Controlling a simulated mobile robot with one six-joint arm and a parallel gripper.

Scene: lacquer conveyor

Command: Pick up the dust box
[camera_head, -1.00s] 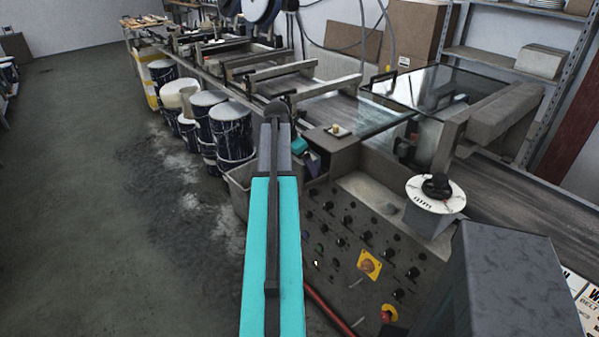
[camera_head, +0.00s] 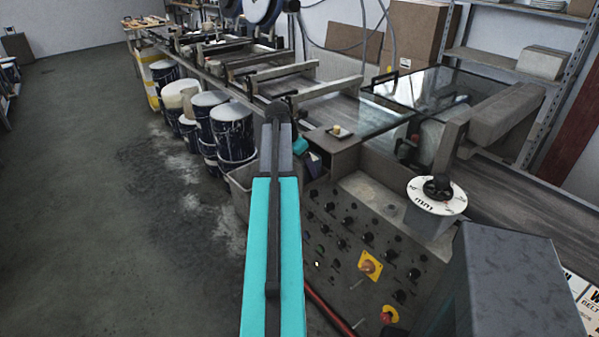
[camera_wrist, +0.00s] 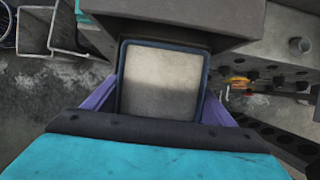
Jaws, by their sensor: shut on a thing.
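In the wrist view an open-looking box with a dark blue rim and a pale beige inside, which I take to be the dust box (camera_wrist: 160,82), sits between the purple fingers of my gripper (camera_wrist: 160,100). One finger is along its left side and one along its right. My gripper is shut on it. The near edge of the box is hidden behind my dark wrist part. In the head view my teal arm covers much of this area, and only a little purple of my gripper (camera_head: 313,163) shows beside the control cabinet. I cannot make out the box there.
The grey control cabinet (camera_head: 340,240) with knobs and a white dial (camera_head: 436,194) stands right of my arm. A glass pane (camera_head: 425,90) lies over the conveyor (camera_head: 345,110). Several paint-stained drums (camera_head: 233,132) stand left of it. The floor at the left is clear.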

